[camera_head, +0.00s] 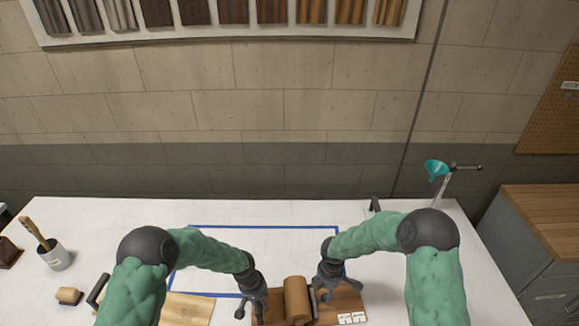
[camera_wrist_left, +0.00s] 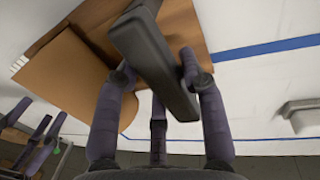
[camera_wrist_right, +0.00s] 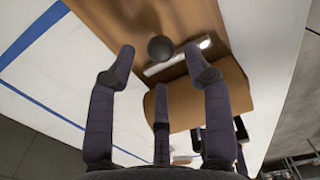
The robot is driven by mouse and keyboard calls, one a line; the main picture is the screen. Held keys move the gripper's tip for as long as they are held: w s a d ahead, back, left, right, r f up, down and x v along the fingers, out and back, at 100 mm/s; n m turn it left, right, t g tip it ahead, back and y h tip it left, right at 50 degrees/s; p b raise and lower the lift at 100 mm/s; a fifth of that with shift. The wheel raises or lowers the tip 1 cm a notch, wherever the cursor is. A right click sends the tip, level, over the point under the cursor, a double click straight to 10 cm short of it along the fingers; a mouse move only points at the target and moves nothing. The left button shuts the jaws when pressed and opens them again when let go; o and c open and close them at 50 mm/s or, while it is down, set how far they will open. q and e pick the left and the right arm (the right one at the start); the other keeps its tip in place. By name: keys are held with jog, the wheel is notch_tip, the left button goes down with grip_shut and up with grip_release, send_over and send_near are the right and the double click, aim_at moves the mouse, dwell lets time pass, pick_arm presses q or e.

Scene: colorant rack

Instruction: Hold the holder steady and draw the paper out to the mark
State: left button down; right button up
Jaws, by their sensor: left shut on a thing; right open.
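The holder is a wooden board (camera_head: 338,308) with a brown paper roll (camera_head: 297,297) standing out at its left part, at the front of the white table. My left gripper (camera_head: 252,302) is just left of the roll. In the left wrist view its fingers (camera_wrist_left: 160,85) are closed about a dark grey bar (camera_wrist_left: 150,55), seemingly part of the holder, with brown paper (camera_wrist_left: 60,80) beside it. My right gripper (camera_head: 328,285) is over the board, right of the roll. In the right wrist view its fingers (camera_wrist_right: 160,70) are spread and empty near the roll (camera_wrist_right: 205,100) and a black knob (camera_wrist_right: 161,48).
A blue tape outline (camera_head: 262,227) lies on the table behind the holder. A thin wooden sheet (camera_head: 188,308), a small wood block (camera_head: 69,296) and a cup with a brush (camera_head: 54,256) are at left. A teal funnel on a stand (camera_head: 437,168) is at the back right.

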aim_at(326, 295)
jog(key=shift+f, duration=2.8)
grip_shut()
jog(key=shift+s+f, duration=0.1)
jog(key=shift+d, duration=1.15)
jog(key=shift+d, duration=1)
